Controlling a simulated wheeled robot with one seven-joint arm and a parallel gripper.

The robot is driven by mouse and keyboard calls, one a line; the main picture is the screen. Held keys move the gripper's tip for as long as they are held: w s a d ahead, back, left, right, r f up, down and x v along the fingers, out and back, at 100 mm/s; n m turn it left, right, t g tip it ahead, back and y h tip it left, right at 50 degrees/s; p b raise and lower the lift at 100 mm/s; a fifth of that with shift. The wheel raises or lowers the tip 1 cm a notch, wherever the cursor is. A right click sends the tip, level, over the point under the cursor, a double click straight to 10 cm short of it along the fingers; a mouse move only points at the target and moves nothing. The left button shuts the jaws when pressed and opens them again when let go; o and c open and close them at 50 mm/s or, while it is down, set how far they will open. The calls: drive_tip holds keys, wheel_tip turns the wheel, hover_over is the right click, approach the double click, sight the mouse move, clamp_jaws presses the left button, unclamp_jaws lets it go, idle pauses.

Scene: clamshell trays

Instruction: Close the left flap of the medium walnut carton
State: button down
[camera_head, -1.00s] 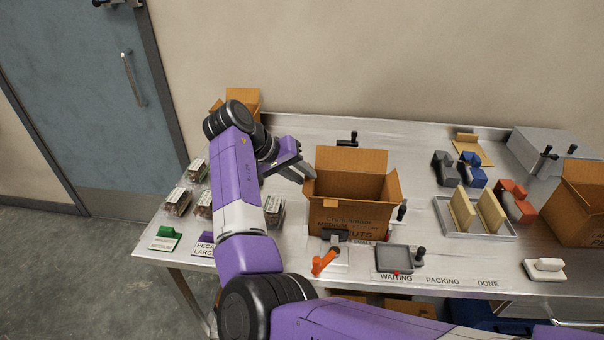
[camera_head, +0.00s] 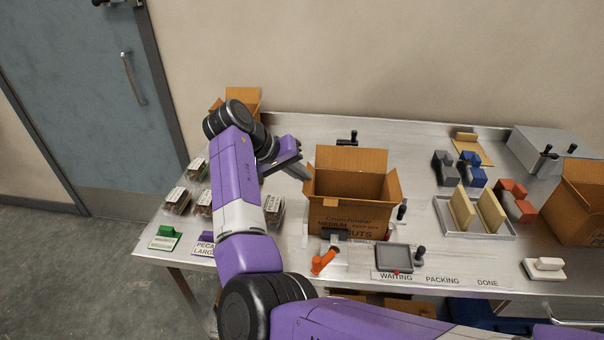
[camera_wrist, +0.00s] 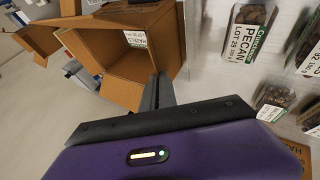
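The medium walnut carton (camera_head: 345,213) stands upright on the steel table, its printed front toward me. Its top is open. The back flap (camera_head: 350,160) stands up and the right flap (camera_head: 392,186) angles outward. The left flap cannot be made out clearly in the head view. My gripper (camera_head: 303,172) is just left of the carton's left top edge, with empty fingers that look shut together. In the wrist view, the fingers (camera_wrist: 158,92) point at the carton's open side, near a brown panel (camera_wrist: 167,40). Contact cannot be told.
Several labelled nut clamshells (camera_head: 204,203) lie left of the carton. A dark grey plate with a knob (camera_head: 394,258) and an orange tool (camera_head: 322,262) lie in front. A tray with tan dividers (camera_head: 474,217) and another open carton (camera_head: 577,205) are at the right.

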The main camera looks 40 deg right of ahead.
sight(313, 182)
drive_tip(key=shift+r+p, duration=0.15)
drive_tip(key=shift+p, duration=0.15)
idle(0.7)
drive_tip(key=shift+s+d+r+t+y+p, duration=0.15)
drive_tip(key=shift+s+r+t+y+p, duration=0.05)
drive_tip(key=shift+t+y+p, duration=0.25)
drive_tip(key=shift+s+d+r+m+t+y+p, duration=0.2)
drive_tip(key=shift+s+d+m+t+y+p, duration=0.15)
drive_tip(key=shift+t+y+p, duration=0.5)
drive_tip(key=shift+s+d+f+m+t+y+b, duration=0.6)
drive_tip(key=shift+t+y, duration=0.7)
drive_tip(key=shift+t, duration=0.65)
drive_tip(key=shift+s+d+f+m+t+y+b, duration=0.35)
drive_tip(key=shift+s+m+t+y+b, duration=0.3)
drive_tip(key=shift+t+y, duration=0.95)
drive_tip(key=shift+s+d+f+m+t+y+b, duration=0.5)
drive_tip(key=shift+s+t+y, duration=0.4)
drive_tip(key=shift+t, duration=1.35)
drive_tip(key=shift+w+r, duration=0.1)
drive_tip(key=c, duration=1.6)
unclamp_jaws()
drive_tip(key=shift+c, duration=0.2)
